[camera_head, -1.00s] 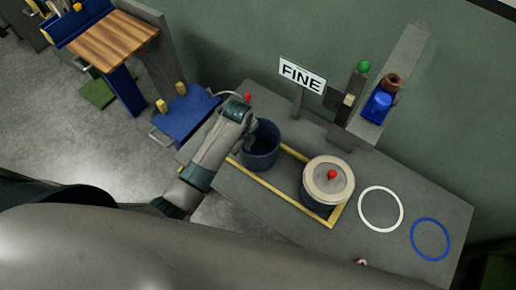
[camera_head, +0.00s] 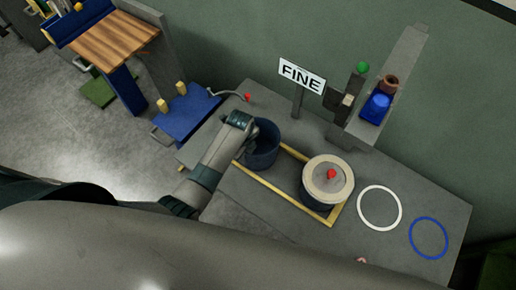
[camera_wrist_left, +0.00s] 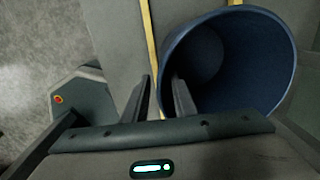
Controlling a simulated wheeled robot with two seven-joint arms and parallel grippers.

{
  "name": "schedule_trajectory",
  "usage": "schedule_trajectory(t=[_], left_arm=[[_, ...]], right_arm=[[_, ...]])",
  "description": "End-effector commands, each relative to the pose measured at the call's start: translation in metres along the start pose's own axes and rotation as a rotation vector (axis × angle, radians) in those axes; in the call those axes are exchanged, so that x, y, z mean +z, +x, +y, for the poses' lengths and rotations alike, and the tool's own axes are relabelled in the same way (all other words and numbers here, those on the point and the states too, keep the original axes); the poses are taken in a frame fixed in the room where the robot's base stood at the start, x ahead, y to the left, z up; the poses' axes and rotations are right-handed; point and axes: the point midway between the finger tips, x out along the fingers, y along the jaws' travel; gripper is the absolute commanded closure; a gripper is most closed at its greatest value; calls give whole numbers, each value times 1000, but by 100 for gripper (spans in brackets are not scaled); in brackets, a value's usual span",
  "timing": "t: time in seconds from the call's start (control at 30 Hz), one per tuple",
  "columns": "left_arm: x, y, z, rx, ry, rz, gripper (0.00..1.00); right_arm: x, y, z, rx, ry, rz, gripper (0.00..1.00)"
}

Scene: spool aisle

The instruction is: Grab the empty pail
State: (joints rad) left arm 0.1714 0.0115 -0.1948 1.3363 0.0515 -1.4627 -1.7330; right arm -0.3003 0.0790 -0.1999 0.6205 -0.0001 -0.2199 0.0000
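The dark blue pail (camera_head: 264,153) stands upright on the grey table inside a yellow outlined area, left of a lidded pot. In the left wrist view the pail (camera_wrist_left: 272,62) is open-topped, and the part of its inside that shows is dark and looks empty. My left gripper (camera_wrist_left: 163,78) is at the pail's near rim. Its fingers are apart, one outside the wall and one over the opening, with the rim between them. In the head view the left gripper's fingertips are hidden behind its wrist. My right gripper is not in view.
White (camera_head: 361,201) and blue (camera_head: 412,235) rings mark the table's right. A blue stand (camera_head: 188,120) is left.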

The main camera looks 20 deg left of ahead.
Motion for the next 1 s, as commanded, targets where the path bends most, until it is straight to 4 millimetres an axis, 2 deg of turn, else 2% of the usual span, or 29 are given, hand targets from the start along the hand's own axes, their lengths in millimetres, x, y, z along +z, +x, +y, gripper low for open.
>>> schedule_trajectory(t=[0.4,0.97,1.0], left_arm=[[-1,37,-4,2,0,0,75],[-1,40,-4,0,0,-1,75],[-1,40,-4,0,0,-1,85]], right_arm=[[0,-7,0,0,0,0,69],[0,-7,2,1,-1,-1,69],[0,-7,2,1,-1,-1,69]])
